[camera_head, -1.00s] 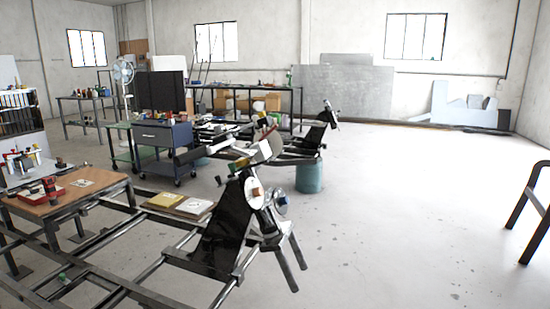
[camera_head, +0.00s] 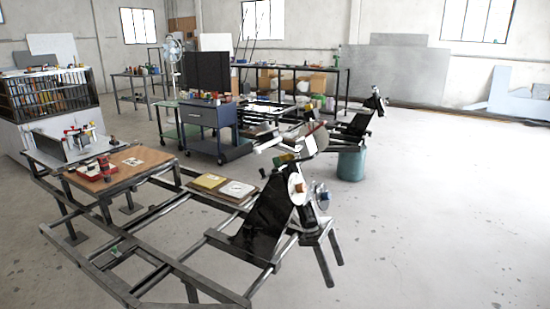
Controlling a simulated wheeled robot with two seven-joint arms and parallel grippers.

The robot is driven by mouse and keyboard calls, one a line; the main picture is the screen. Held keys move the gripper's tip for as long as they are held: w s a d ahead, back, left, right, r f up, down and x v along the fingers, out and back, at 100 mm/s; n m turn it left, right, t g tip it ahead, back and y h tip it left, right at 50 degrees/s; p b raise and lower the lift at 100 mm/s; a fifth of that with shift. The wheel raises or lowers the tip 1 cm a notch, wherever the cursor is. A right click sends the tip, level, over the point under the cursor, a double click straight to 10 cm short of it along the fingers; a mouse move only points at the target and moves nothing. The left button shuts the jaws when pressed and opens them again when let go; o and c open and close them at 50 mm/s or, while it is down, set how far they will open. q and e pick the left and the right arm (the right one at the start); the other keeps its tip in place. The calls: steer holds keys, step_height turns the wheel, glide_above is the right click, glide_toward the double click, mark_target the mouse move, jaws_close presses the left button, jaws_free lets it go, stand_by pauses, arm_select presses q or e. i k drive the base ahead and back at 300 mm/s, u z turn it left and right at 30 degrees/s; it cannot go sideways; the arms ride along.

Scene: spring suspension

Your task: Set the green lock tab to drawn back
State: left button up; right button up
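A small green piece (camera_head: 115,251) sits on the low metal frame (camera_head: 200,288) at the front left. Another small green patch (camera_head: 284,158) shows near the top of the dark upright assembly (camera_head: 268,212) at the frame's right end. Both are too small to tell whether either is the green lock tab, or how a tab is set. Neither of my grippers is in view.
A wooden board (camera_head: 122,168) with red parts lies on the frame's left side. Two flat plates, one yellow (camera_head: 208,182), lie mid-frame. A blue drawer cart (camera_head: 208,118) and a teal bin (camera_head: 351,163) stand behind. Open floor (camera_head: 450,210) lies right.

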mark_target(276, 160)
steer(key=z, duration=1.3)
steer(key=i, duration=2.5)
steer(key=u, duration=3.9)
